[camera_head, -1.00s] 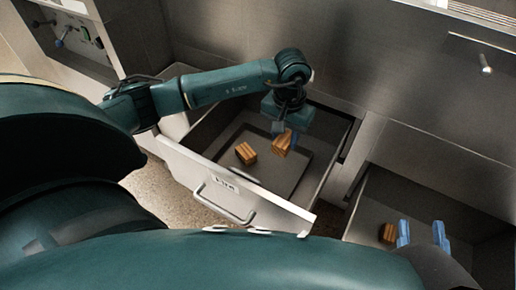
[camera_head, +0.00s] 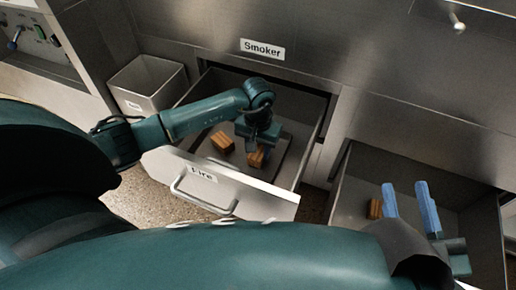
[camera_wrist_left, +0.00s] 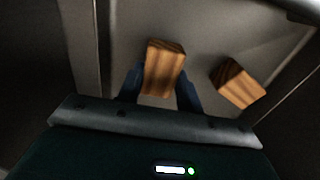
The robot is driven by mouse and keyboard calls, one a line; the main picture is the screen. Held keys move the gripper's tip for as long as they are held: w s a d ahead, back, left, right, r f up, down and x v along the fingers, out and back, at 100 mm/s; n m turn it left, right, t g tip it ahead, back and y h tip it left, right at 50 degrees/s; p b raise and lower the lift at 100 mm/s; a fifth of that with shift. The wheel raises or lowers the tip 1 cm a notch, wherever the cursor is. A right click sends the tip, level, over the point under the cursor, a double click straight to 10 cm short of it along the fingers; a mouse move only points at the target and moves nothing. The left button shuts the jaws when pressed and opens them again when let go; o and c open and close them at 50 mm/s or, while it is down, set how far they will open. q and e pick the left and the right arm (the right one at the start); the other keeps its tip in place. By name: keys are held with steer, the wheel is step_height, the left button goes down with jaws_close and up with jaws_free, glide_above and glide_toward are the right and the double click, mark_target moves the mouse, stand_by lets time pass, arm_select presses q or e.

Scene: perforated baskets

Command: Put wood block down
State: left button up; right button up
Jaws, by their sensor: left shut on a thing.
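My left gripper (camera_head: 256,146) reaches down into the open drawer labelled "Fire" (camera_head: 282,203) and is shut on a wood block (camera_head: 256,158). In the left wrist view this striped brown block (camera_wrist_left: 164,66) sits between the blue fingers. I cannot tell whether it touches the drawer floor. A second wood block (camera_head: 222,142) lies in the same drawer beside it; in the left wrist view it shows to the right (camera_wrist_left: 238,83). My right gripper (camera_head: 408,192) is open and empty at the right drawer, beside a third wood block (camera_head: 375,208).
The right drawer (camera_head: 338,178) stands open, with a divider between it and the "Fire" drawer. A grey bin (camera_head: 150,85) stands left of the "Fire" drawer. A metal panel labelled "Smoker" (camera_head: 262,49) rises behind. Drawer walls surround my left gripper closely.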

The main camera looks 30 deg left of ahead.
arm_select(q)
steer(key=o, duration=0.5)
steer(key=shift+f, duration=0.2)
steer(key=o, duration=0.5)
steer(key=shift+r, duration=0.1)
arm_select(e)
steer(key=shift+s, duration=0.1)
steer(key=shift+r, duration=0.1)
arm_select(q)
steer(key=shift+r, duration=0.25)
step_height(320, 180, up, 12)
steer(key=p, duration=0.4)
steer(key=shift+f, duration=0.1)
arm_select(e)
steer(key=shift+s+d+f+n+g+h, duration=0.2)
steer(key=shift+d+f+n+g+h, duration=0.1)
steer(key=shift+d+n, duration=0.1)
